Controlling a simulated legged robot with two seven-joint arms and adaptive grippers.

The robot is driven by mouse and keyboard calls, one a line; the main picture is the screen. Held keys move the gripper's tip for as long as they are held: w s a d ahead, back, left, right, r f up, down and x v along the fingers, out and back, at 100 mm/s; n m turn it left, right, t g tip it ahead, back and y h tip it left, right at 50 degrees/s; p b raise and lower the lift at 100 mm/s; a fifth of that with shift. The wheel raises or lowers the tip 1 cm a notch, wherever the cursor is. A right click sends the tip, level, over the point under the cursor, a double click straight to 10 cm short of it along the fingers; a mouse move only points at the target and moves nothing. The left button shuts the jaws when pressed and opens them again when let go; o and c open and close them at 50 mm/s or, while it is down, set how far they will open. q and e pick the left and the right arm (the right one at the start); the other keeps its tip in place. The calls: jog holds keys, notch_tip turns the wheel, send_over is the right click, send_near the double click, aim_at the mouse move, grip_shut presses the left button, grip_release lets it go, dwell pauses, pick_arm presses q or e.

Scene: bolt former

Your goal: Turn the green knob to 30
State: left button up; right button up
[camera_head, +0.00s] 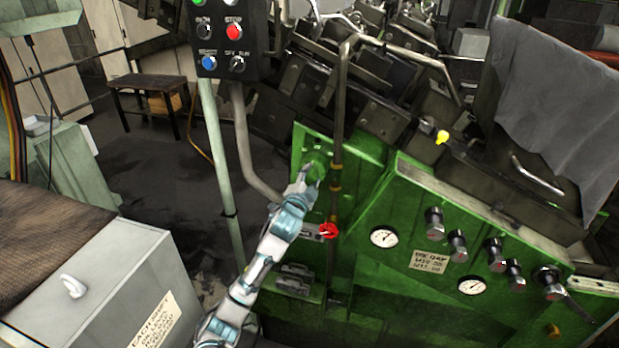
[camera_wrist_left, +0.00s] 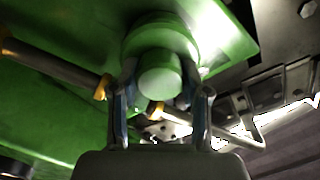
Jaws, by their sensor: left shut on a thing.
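The green knob (camera_head: 315,167) sits on the green machine panel in the head view, partly covered by my left gripper (camera_head: 309,178). In the left wrist view the knob (camera_wrist_left: 160,76) is a round green cylinder on a wider green base. My left gripper (camera_wrist_left: 160,105) has one finger on each side of the knob and is shut on it. No scale or number around the knob can be read. My right gripper is in neither view.
A dark pipe (camera_head: 338,130) runs vertically just right of the knob. A red knob (camera_head: 329,230) sits below it. A control box (camera_head: 222,48) with buttons stands upper left. Gauges (camera_head: 384,237) and several dark knobs are on the panel at right. A grey cabinet (camera_head: 110,285) stands lower left.

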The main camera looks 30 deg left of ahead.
pick_arm(q)
jog(key=o, duration=1.1)
jog(key=shift+d+f, duration=0.1)
jog(key=shift+f, duration=0.15)
jog(key=shift+o, duration=0.2)
jog(key=shift+r, duration=0.1)
jog(key=shift+s, duration=0.1)
jog(key=v, duration=1.1)
jog(key=shift+s, duration=0.3)
jog(key=shift+d, duration=0.1)
